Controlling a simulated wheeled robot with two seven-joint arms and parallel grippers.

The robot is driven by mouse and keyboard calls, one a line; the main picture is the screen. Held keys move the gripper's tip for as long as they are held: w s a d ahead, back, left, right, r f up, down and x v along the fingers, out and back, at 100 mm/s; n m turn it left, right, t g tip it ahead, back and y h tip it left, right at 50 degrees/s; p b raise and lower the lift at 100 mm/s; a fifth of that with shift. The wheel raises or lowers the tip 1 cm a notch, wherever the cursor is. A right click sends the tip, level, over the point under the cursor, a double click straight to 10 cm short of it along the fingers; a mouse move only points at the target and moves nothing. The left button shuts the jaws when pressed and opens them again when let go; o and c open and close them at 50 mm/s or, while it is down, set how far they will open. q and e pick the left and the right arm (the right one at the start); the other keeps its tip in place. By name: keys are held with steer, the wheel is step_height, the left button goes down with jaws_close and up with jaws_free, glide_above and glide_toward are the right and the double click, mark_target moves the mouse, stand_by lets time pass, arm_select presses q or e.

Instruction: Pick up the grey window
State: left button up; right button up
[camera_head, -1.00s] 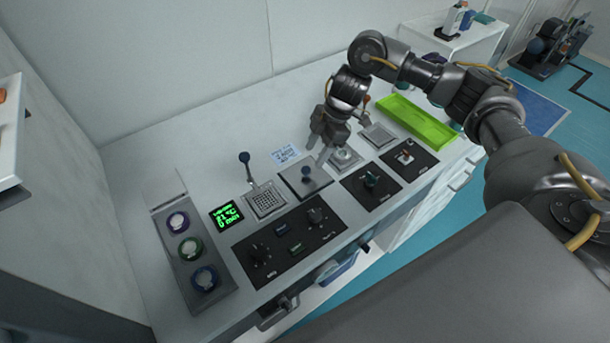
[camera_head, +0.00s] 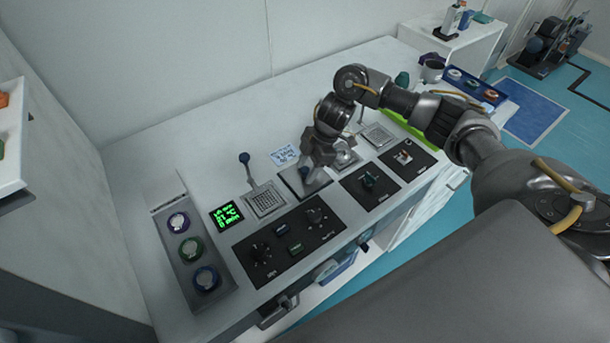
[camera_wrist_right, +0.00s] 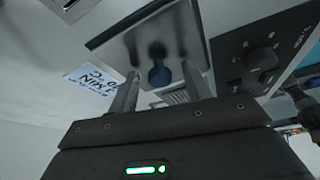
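The grey window appears to be the square grey plate with a dark blue knob in the middle; in the head view the plate (camera_head: 292,185) lies on the bench top, partly hidden by my gripper. In the right wrist view the plate (camera_wrist_right: 185,45) shows a shiny surface, with the blue knob (camera_wrist_right: 159,76) standing up from it. My right gripper (camera_head: 306,176) is over the plate from above. Its fingers (camera_wrist_right: 160,88) are apart, on either side of the knob, with gaps visible between them and it. My left gripper is not in view.
A black knob panel (camera_head: 285,262) lies in front of the plate, and a grille with an upright lever (camera_head: 265,200) is to its left. A label (camera_head: 284,156) lies behind. More panels (camera_head: 370,186) and a green tray (camera_head: 408,130) are to the right.

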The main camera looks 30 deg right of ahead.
jaws_close()
steer(key=shift+r, duration=0.1)
steer(key=shift+r, duration=0.2)
step_height(320, 180, up, 2)
steer(key=shift+w+r+b, duration=0.1)
steer(key=shift+r+b, duration=0.05)
steer(key=shift+b, duration=0.2)
steer(key=s+r+b, duration=0.1)
steer(key=s+r, duration=0.9)
steer(key=s, duration=0.4)
steer(key=w+a+m+t, duration=0.2)
steer(key=w+a+m, duration=0.2)
steer(key=w+m, duration=0.1)
steer(key=shift+w+f+m+h, duration=0.3)
steer(key=shift+w+m, duration=0.1)
steer(key=shift+m, duration=0.1)
